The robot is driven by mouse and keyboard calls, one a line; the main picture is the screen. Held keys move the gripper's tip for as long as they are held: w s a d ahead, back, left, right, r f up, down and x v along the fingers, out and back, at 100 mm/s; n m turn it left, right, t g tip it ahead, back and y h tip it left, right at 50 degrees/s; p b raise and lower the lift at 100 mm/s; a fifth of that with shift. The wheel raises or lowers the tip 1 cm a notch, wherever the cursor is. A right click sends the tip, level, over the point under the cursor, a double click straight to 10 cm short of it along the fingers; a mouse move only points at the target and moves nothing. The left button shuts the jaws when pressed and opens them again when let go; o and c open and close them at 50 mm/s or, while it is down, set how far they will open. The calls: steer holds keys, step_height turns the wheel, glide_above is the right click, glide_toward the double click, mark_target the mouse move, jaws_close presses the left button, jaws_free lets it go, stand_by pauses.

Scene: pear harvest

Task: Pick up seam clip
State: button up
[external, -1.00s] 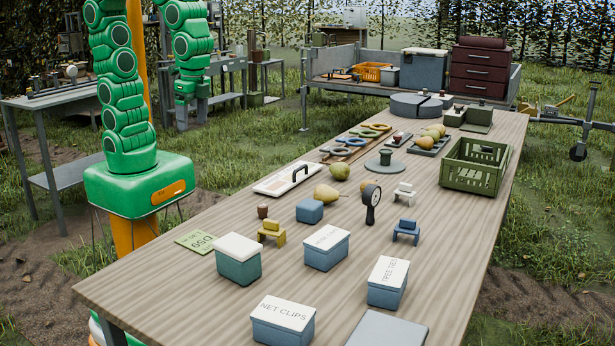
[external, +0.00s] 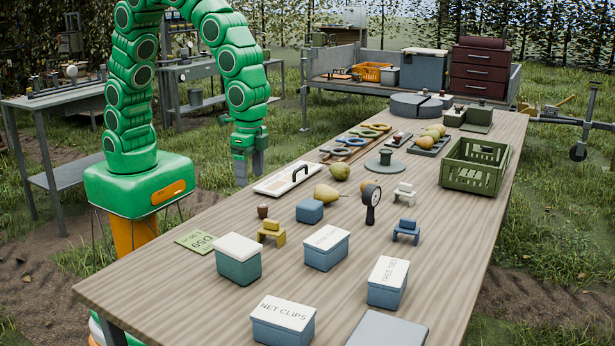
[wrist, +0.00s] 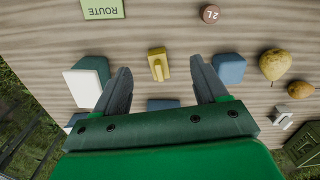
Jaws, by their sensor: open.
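Three small clip-like pieces stand on the table: a yellow one (external: 271,233), a blue one (external: 406,231) and a white one (external: 404,194). No label shows which is the seam clip. The yellow one (wrist: 158,66) appears between the fingers in the wrist view, upright on the wood below them. The white one (wrist: 283,117) shows at the right of that view. My gripper (external: 249,167) hangs near the table's left edge, its fingers pointing down. In the wrist view my gripper (wrist: 159,72) is open and empty, apart from the yellow piece.
A white-lidded teal box (external: 238,262) and a blue block (external: 310,211) flank the yellow piece. Labelled boxes, including one marked net clips (external: 283,321), stand at the near end.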

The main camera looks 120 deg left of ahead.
glide_above(271, 220)
steer(key=f, duration=0.7)
steer(key=shift+w+d, duration=0.3)
steer(key=shift+f, duration=1.35)
steer(key=shift+s+a+f, duration=0.15)
steer(key=shift+f, duration=1.15)
steer(key=shift+s+a+f, duration=0.1)
steer(key=shift+f, duration=1.2)
steer(key=c, duration=1)
steer(key=shift+r, duration=0.1)
steer(key=shift+c, duration=0.2)
